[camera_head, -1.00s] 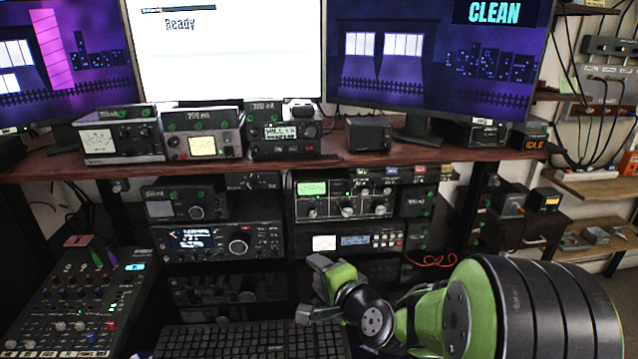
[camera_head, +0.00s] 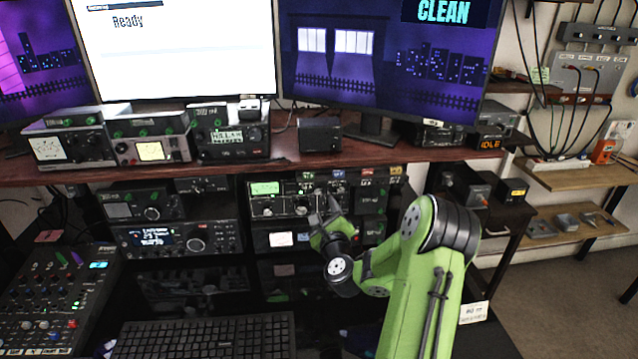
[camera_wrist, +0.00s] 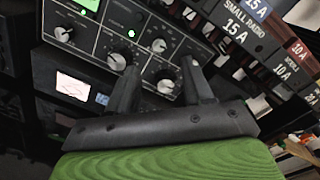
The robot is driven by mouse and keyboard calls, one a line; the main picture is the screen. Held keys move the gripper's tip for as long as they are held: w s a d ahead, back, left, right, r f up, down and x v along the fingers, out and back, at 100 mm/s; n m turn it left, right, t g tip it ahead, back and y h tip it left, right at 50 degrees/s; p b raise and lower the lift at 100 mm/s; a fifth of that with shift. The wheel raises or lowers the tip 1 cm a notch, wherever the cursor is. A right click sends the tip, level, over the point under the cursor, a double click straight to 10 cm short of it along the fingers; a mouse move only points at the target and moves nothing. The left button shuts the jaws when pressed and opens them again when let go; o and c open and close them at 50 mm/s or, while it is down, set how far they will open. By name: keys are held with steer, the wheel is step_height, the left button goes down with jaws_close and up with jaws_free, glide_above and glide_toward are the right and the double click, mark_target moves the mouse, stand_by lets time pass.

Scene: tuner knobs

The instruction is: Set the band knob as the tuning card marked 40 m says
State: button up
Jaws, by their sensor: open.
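The tuner (camera_head: 265,206) is a dark unit with a green-lit meter and several knobs on the shelf under the desk top. In the wrist view its panel shows a left knob (camera_wrist: 65,34), a middle knob (camera_wrist: 117,62), a right knob (camera_wrist: 165,83) and a smaller upper knob (camera_wrist: 158,46). I cannot read which is the band knob. My gripper (camera_head: 328,218) is in front of the tuner's right part. In the wrist view my gripper (camera_wrist: 160,85) is open and empty, its fingers before the middle and right knobs. A white card (camera_head: 473,312) has print too small to read surely.
Boxes with amp labels (camera_wrist: 245,32) stand close right of the tuner. A radio (camera_head: 178,240) sits to the left, a keyboard (camera_head: 205,335) lies below, and a mixer (camera_head: 50,300) is at lower left. The desk shelf edge (camera_head: 225,172) runs above.

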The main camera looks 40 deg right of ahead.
mark_target(318, 192)
steer(key=p+x, duration=0.2)
steer(key=x, duration=0.5)
steer(key=shift+w+d+p, duration=0.1)
steer(key=shift+w+p, duration=0.25)
jaws_close()
